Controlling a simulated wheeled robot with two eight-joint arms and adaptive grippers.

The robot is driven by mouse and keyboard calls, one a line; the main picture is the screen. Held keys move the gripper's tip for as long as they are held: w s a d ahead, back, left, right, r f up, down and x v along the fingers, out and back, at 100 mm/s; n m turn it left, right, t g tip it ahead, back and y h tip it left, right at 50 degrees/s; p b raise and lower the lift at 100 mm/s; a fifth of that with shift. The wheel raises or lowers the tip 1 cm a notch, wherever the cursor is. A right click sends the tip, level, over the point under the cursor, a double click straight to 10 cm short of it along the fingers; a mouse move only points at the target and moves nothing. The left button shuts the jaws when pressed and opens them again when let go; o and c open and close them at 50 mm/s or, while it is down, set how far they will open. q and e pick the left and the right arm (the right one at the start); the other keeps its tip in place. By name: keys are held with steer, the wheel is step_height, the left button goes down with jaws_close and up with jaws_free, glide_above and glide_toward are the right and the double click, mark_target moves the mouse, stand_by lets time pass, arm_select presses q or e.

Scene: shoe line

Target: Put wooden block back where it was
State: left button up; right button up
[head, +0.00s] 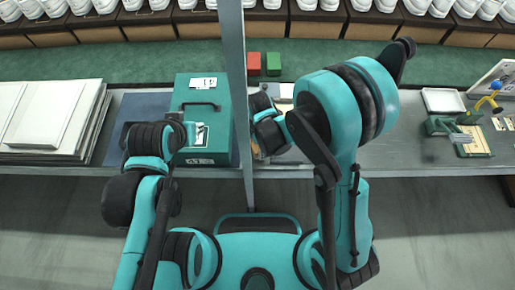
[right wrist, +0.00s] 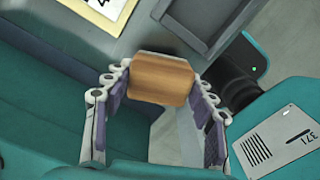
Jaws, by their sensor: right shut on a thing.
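The wooden block (right wrist: 160,80) shows brown and grained in the right wrist view, between the purple-padded fingers of my right gripper (right wrist: 158,98). The gripper is shut on it. In the head view my right gripper (head: 260,128) is beside the upright post, above the workbench; its fingers and the block are mostly hidden by the arm and post. My left gripper (head: 188,134) is at the front of the green box (head: 203,93); its fingers are too small and covered to tell open from shut.
A grey post (head: 234,60) stands in front of the bench between my arms. White panels (head: 45,115) are stacked at left. A red block (head: 254,63) and a green block (head: 273,64) sit at the back. A white tray (head: 442,100) and a green fixture (head: 455,128) are at right.

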step_height(320, 180, down, 2)
steer(key=shift+w+f, duration=0.1)
steer(key=shift+f, duration=0.05)
steer(key=shift+b, duration=0.3)
steer(key=shift+f, duration=0.15)
steer(key=o, duration=1.2)
